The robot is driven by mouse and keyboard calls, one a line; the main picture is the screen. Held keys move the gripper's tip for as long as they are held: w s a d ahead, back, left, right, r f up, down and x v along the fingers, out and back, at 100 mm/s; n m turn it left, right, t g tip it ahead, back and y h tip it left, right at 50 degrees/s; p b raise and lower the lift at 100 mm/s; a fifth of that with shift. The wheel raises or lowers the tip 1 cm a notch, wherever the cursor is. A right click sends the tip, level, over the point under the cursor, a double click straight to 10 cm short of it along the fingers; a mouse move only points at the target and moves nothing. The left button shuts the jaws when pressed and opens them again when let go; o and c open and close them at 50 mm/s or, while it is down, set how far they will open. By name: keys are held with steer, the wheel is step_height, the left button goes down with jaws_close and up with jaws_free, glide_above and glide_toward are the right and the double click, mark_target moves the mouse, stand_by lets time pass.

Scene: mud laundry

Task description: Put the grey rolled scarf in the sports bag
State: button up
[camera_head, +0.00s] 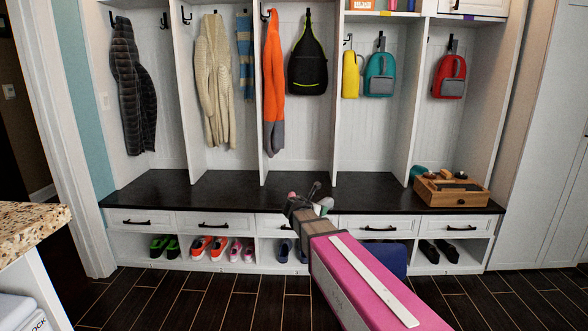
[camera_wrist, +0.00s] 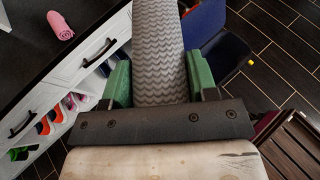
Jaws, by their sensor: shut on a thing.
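My gripper (camera_wrist: 160,80) is shut on the grey rolled scarf (camera_wrist: 158,40), which has a zigzag pattern and lies between the green fingers, reaching past the top of the wrist view. In the head view my gripper (camera_head: 312,194) is in front of the bench edge, small and partly hidden by my arm. A dark blue thing (camera_wrist: 206,30), which may be the sports bag, is on the floor to the right of the scarf in the wrist view. It also shows in the head view (camera_head: 388,258), partly behind my arm; its opening cannot be made out.
The dark bench top (camera_head: 225,190) is mostly clear. A pink roll (camera_wrist: 60,25) lies on it. A wooden box (camera_head: 450,192) stands at its right end. Shoes (camera_head: 210,247) fill cubbies below. A granite counter (camera_head: 30,230) is at left. A slatted wooden thing (camera_wrist: 292,145) is at lower right.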

steer(key=s+d+r+m+g+h, duration=0.1)
steer(key=s+d, duration=0.3)
steer(key=s, duration=0.4)
steer(key=s+d+r+m+g+h, duration=0.1)
steer(key=s+d+r+m, duration=0.1)
steer(key=s+d, duration=0.3)
steer(key=s, duration=0.3)
steer(key=shift+s+d+r+h, duration=0.15)
steer(key=shift+s+r+h, duration=0.1)
steer(key=shift+h, duration=0.05)
